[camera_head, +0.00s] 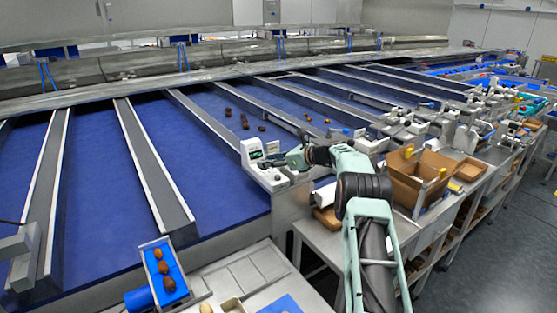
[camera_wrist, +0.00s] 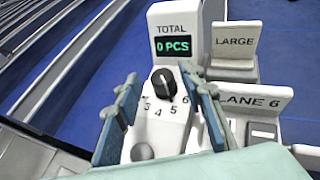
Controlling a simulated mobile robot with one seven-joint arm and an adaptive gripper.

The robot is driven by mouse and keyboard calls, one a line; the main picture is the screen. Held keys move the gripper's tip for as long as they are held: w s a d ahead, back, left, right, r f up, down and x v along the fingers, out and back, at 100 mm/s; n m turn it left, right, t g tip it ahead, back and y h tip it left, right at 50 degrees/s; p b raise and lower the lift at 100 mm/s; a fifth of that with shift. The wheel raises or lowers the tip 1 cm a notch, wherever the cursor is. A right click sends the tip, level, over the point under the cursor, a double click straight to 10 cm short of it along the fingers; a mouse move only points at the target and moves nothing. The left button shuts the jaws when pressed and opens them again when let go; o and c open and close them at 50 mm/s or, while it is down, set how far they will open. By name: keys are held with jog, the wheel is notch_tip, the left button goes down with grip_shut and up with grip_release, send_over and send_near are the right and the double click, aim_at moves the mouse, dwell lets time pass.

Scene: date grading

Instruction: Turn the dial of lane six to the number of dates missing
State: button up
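The lane six counter box (camera_wrist: 170,22) fills the middle of the wrist view, with a "LANE 6" sign (camera_wrist: 252,100) at its right. Its display (camera_wrist: 172,48) reads "0 PCS". Below it is the black dial (camera_wrist: 163,83), with the numbers 3, 4, 5 and 6 visible around it. I cannot tell which number it points to. My gripper (camera_wrist: 159,74) is open, with one blue finger on each side of the dial. In the head view the box (camera_head: 252,153) stands at the lane's end, with my gripper (camera_head: 289,160) at its right.
Several dark dates (camera_head: 244,121) lie on the blue belt behind the box. A small tray (camera_head: 147,261) with 3 brown dates is at the lower left. A cardboard box (camera_head: 411,184) stands on the bench to the right. A "LARGE" sign (camera_wrist: 234,42) is beside the counter.

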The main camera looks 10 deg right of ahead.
jog(key=v, duration=0.4)
jog(key=shift+d+r, duration=0.2)
jog(key=shift+d, duration=0.05)
jog(key=shift+s+d+r, duration=0.2)
jog(key=shift+s, duration=0.2)
